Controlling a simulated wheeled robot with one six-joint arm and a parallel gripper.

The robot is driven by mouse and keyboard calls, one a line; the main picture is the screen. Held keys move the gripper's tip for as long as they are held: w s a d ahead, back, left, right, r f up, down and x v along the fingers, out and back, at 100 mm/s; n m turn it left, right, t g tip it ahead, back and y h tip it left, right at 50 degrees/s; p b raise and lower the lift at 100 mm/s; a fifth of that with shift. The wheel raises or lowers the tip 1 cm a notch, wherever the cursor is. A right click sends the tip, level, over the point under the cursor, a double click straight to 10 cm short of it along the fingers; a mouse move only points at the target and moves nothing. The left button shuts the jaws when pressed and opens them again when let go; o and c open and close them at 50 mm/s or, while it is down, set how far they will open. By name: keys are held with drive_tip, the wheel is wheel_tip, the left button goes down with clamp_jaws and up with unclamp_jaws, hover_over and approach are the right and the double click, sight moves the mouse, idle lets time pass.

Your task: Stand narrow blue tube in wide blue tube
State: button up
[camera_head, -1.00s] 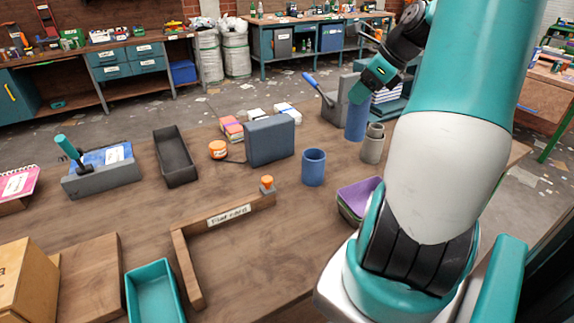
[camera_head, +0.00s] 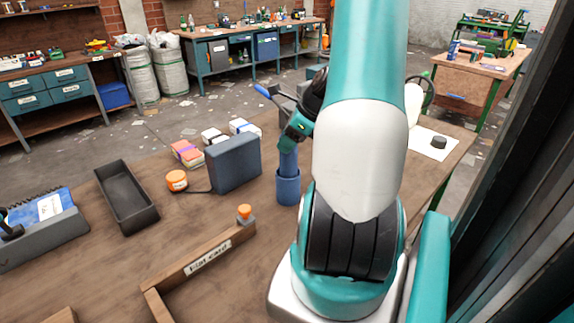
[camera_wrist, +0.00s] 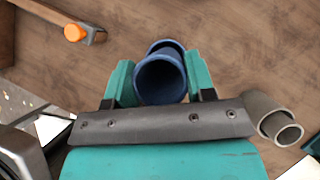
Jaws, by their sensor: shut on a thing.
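My gripper (camera_head: 296,135) is shut on the narrow blue tube (camera_head: 288,161) and holds it upright above the wide blue tube (camera_head: 288,190), which stands on the table. In the head view the narrow tube's lower end meets the wide tube's mouth. How far it is inside, if at all, I cannot tell. In the wrist view the narrow tube (camera_wrist: 160,82) sits between the two teal fingers, and part of the wide tube's rim (camera_wrist: 166,44) shows just beyond it, slightly offset.
A dark blue-grey box (camera_head: 233,163) and an orange tape roll (camera_head: 176,180) are left of the tubes. Grey nested tubes (camera_wrist: 276,117) stand close by in the wrist view.

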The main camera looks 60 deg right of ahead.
sight(288, 163)
drive_tip(key=shift+f, duration=3.55)
drive_tip(key=shift+f, duration=0.3)
drive_tip(key=o, duration=1.1)
